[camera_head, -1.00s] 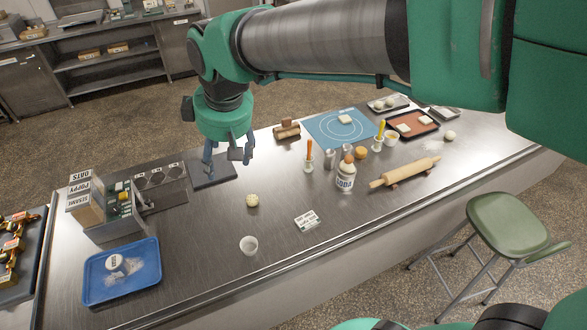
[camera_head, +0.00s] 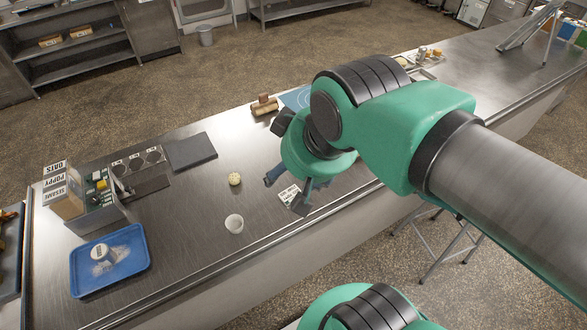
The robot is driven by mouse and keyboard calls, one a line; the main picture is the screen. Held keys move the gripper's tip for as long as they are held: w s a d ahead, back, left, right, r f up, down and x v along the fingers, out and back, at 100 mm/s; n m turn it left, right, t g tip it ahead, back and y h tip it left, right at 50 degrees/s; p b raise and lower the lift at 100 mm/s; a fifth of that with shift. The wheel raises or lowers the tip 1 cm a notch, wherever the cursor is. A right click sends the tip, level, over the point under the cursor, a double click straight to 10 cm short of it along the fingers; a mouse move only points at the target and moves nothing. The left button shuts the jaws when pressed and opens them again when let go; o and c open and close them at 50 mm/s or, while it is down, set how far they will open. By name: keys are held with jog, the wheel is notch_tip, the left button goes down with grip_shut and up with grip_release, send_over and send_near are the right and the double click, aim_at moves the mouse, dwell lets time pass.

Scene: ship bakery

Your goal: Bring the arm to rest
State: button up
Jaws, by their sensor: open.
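My gripper (camera_head: 286,193) hangs from my green and grey arm above the right-middle part of the steel counter (camera_head: 190,235). Its fingers are spread and hold nothing. They partly cover a small white printed card (camera_head: 288,194) lying on the counter. My forearm reaches in from the right edge and hides much of the counter's right part.
A blue tray (camera_head: 135,236) with a small labelled tub (camera_head: 103,254), a box rack (camera_head: 97,219) and a dark slab (camera_head: 190,150) are further left. A wooden block (camera_head: 265,106) lies behind.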

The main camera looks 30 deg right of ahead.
jog(key=shift+f, duration=0.1)
dwell(0.3)
notch_tip(320, 180, down, 11)
jog(key=b, duration=1.1)
jog(key=shift+f+b, duration=0.2)
jog(key=shift+b, duration=0.1)
